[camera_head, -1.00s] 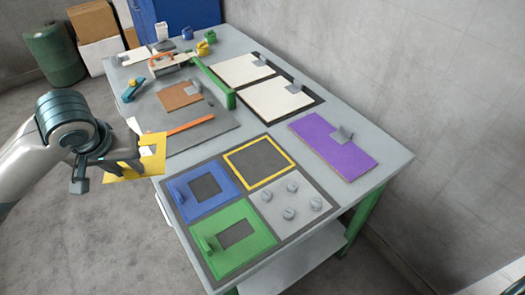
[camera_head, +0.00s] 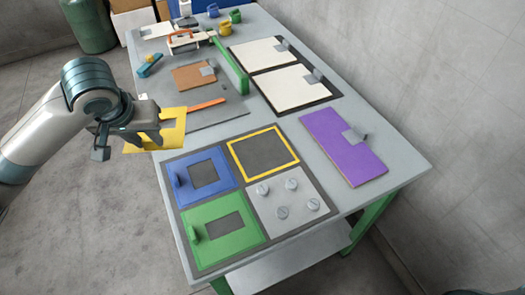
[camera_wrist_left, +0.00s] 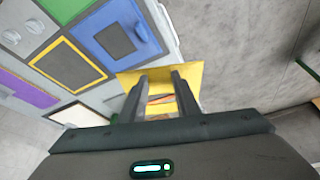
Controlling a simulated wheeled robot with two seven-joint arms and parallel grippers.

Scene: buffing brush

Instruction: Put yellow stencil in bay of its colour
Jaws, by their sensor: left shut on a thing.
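My left gripper (camera_head: 138,130) is shut on the yellow stencil (camera_head: 170,134), a flat yellow plate with a cut-out. It holds the stencil over the left edge of the table, left of the sorting board. In the left wrist view the stencil (camera_wrist_left: 192,76) sits between the fingers. The bay with the yellow outline (camera_head: 263,152) is empty, at the back right of the board; it also shows in the left wrist view (camera_wrist_left: 68,66).
A blue stencil (camera_head: 226,173) and a green stencil (camera_head: 204,234) fill the left bays. A bay with several grey knobs (camera_head: 262,210) is at front right. A purple board (camera_head: 335,155) lies right, white panels (camera_head: 262,54) behind.

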